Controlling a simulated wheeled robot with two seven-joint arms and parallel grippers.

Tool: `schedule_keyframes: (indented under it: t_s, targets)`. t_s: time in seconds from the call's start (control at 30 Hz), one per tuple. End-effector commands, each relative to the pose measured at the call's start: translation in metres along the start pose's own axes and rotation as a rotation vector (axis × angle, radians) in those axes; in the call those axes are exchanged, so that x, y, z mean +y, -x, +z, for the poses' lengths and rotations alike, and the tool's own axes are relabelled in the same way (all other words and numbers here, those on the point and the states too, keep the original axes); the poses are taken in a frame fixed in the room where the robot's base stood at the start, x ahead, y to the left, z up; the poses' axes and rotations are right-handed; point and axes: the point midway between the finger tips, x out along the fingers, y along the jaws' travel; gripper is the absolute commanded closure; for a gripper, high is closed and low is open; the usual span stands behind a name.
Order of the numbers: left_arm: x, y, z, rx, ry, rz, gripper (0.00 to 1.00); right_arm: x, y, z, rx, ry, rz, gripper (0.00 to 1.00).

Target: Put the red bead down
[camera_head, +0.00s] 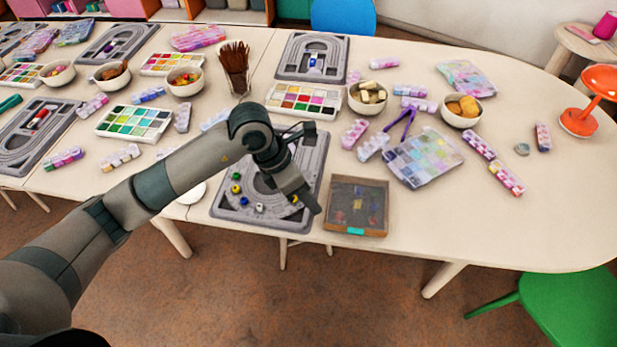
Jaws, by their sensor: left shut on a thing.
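My left gripper (309,201) reaches in from the left over the near right part of a grey bead board (222,207), close to the left side of a brown box. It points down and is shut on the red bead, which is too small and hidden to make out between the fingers. On the board lie several small beads, among them a green bead (236,189), a yellow bead (236,176) and a white bead (259,208). My arm hides part of the board. My right gripper is not in view.
The shallow brown box (384,205) with a teal tag stands right of the board, with small dark and coloured items inside. Behind are a paint palette (303,101), a brush cup (235,83) and bowls. A bead organiser (424,158) lies to the right. The front right tabletop is clear.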

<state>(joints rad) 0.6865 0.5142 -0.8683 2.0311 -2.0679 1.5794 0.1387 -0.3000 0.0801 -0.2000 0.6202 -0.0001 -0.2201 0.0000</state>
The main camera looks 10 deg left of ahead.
Motion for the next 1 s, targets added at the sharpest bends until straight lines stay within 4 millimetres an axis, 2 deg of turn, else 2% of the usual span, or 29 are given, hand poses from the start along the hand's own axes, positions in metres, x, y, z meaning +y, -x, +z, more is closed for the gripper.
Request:
schedule_keyframes:
  t_s: [0.27, 0.57, 0.77, 0.9, 1.0]
  targets:
    - [-0.006, 0.018, -0.010, 0.105, -0.485, -0.199, 1.00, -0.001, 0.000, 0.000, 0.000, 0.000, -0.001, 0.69]
    - [-0.005, 0.049, -0.035, 0.223, -1.037, -0.427, 1.00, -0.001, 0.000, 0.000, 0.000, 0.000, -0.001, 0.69]
    - [0.001, 0.082, -0.058, 0.306, -1.420, -0.585, 1.00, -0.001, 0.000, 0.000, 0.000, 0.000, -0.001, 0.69]
    - [0.006, 0.111, -0.076, 0.360, -1.677, -0.691, 1.00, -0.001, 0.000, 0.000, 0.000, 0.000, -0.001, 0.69]
    - [0.009, 0.129, -0.086, 0.389, -1.815, -0.749, 1.00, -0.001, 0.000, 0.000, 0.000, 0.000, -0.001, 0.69]
